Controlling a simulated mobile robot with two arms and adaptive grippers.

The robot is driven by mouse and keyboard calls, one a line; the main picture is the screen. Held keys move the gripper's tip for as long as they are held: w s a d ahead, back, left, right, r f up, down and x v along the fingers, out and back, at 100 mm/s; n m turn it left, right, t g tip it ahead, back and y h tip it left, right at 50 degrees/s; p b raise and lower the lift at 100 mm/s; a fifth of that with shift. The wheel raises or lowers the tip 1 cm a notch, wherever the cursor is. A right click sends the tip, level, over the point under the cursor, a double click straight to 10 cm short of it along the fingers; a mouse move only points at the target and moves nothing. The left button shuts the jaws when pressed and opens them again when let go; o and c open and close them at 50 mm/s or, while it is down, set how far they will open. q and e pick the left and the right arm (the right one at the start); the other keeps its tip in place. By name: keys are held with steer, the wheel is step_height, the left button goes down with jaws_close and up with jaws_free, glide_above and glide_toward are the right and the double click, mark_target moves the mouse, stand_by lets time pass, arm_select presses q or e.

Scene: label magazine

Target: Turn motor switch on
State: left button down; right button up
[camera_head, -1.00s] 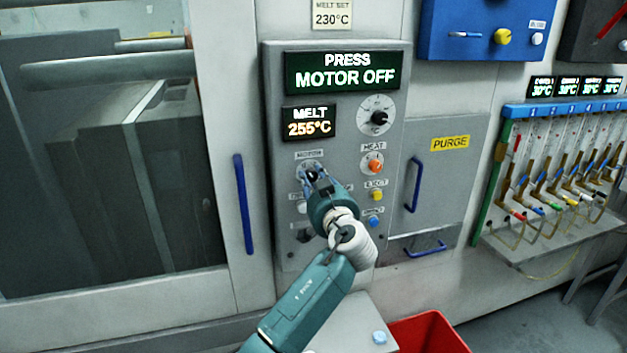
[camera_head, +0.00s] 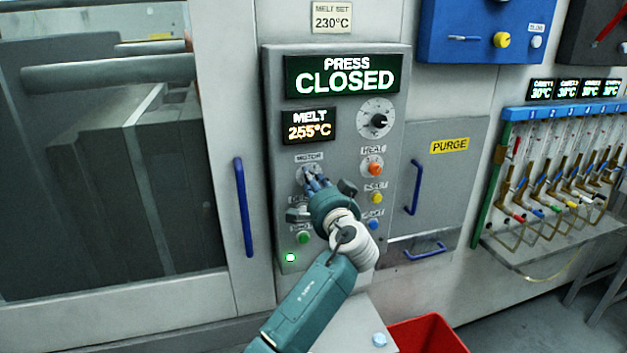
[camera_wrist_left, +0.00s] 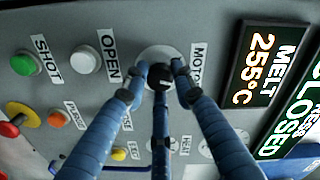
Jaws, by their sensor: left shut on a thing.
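The motor switch is a black knob (camera_wrist_left: 160,76) on a round pale plate, beside the MOTOR label (camera_head: 309,157) on the grey control panel (camera_head: 400,75). My left gripper (camera_head: 312,175) is at this switch; in the left wrist view its blue fingers (camera_wrist_left: 160,85) are closed around the knob. In the head view the fingers mostly hide the knob. The press display (camera_head: 345,76) reads "PRESS CLOSED". A small green lamp (camera_head: 290,257) glows low on the panel. My right gripper is not in view.
The melt display (camera_head: 309,125) reads 255°C. The orange heat knob (camera_head: 375,169), yellow button (camera_head: 377,198) and blue button (camera_head: 373,224) sit close to the right of my gripper. Blue door handles (camera_head: 243,205) flank the panel. A red bin (camera_head: 430,335) stands below.

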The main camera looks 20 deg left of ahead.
arm_select(q)
steer(key=m, duration=0.1)
steer(key=m+p, duration=0.1)
steer(key=m, duration=0.1)
steer(key=shift+f, duration=0.35)
steer(key=shift+m, duration=0.4)
steer(key=shift+s, duration=0.1)
steer(key=c, duration=1.4)
jaws_free()
steer(key=shift+r, duration=0.2)
steer(key=v, duration=1.2)
